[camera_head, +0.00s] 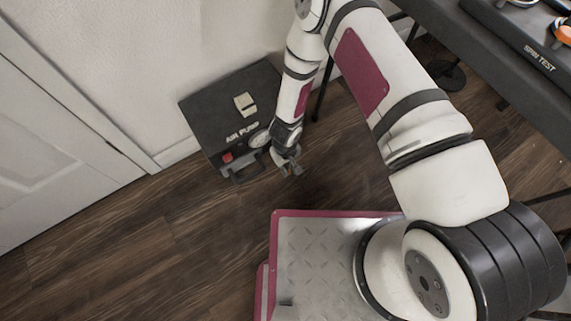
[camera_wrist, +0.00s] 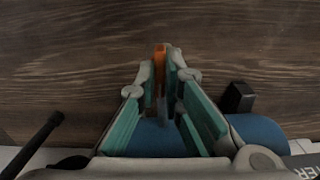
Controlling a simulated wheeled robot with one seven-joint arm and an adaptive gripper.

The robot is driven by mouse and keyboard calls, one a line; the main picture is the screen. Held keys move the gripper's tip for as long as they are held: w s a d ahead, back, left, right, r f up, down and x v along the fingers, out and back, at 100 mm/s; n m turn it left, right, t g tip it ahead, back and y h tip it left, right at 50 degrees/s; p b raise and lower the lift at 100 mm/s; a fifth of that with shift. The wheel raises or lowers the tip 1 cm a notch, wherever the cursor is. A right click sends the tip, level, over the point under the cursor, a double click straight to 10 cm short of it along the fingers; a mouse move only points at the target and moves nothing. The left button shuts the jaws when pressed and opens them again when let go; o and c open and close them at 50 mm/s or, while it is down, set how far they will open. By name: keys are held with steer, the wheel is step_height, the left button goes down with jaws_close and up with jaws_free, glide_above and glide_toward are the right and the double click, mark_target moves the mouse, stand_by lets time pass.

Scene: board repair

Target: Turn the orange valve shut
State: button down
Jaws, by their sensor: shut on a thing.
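My gripper (camera_head: 290,168) is low over the floor, at the front right side of the black air pump case. In the wrist view my gripper (camera_wrist: 166,65) has its two teal-padded fingers close together. They are shut on a narrow orange piece, the orange valve (camera_wrist: 159,58), which stands upright between the fingertips. A blue rounded body (camera_wrist: 160,138) lies below the fingers, partly covered by them. The valve is hidden in the head view. I cannot tell how far the valve is turned.
The black air pump case (camera_head: 205,105) stands against the wall, with a red switch (camera_head: 227,158) and a front handle (camera_head: 249,175). A dark table (camera_head: 480,75) is at upper right, bearing a black test unit (camera_head: 530,50). The wooden floor at left is clear.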

steer(key=m+p, duration=0.1)
steer(key=m, duration=0.3)
steer(key=shift+m, duration=0.3)
steer(key=m, duration=0.4)
steer(key=shift+m, duration=0.3)
steer(key=m+p, duration=0.1)
steer(key=m, duration=0.3)
steer(key=shift+m, duration=2)
steer(key=c, duration=1.7)
jaws_free()
steer(key=shift+r, duration=0.1)
